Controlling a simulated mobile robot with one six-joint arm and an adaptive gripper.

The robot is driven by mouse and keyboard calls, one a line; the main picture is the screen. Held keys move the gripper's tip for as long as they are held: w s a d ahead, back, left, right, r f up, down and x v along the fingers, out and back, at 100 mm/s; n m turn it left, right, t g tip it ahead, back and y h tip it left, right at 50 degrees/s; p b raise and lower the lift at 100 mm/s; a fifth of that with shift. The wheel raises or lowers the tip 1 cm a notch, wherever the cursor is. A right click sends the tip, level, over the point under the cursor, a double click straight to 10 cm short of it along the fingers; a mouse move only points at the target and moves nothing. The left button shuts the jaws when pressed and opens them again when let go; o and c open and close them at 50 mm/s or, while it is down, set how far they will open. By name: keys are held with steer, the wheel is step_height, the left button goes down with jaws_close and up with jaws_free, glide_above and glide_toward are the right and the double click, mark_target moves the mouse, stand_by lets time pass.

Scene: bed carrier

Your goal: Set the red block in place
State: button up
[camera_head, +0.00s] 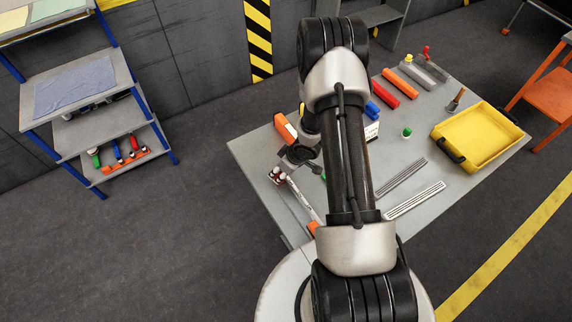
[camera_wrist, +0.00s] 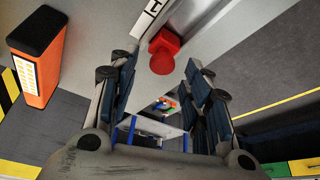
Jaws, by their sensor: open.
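A small red block (camera_wrist: 163,50) with a rounded, knob-like end shows at the upper middle of the wrist view. It is on or against a pale rail with dark marks; I cannot tell how it is seated. In the head view a small red part (camera_head: 275,174) shows at the far end of the rail (camera_head: 302,199), partly hidden near my wrist. My gripper (camera_wrist: 161,72) is open, with its two dark fingers on either side of the red block's line. I see no contact between them. In the head view my arm hides much of this area.
An orange box with a black end (camera_wrist: 36,55) stands close on the left of the wrist view. The grey table (camera_head: 350,210) also holds a yellow tray (camera_head: 496,153), a red bar (camera_head: 391,88) and slotted strips (camera_head: 414,200). A blue-legged shelf (camera_head: 75,85) stands left.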

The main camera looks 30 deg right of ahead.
steer(key=v, duration=1)
steer(key=shift+r, duration=0.3)
steer(key=shift+s+d, duration=0.1)
steer(key=shift+s, duration=0.05)
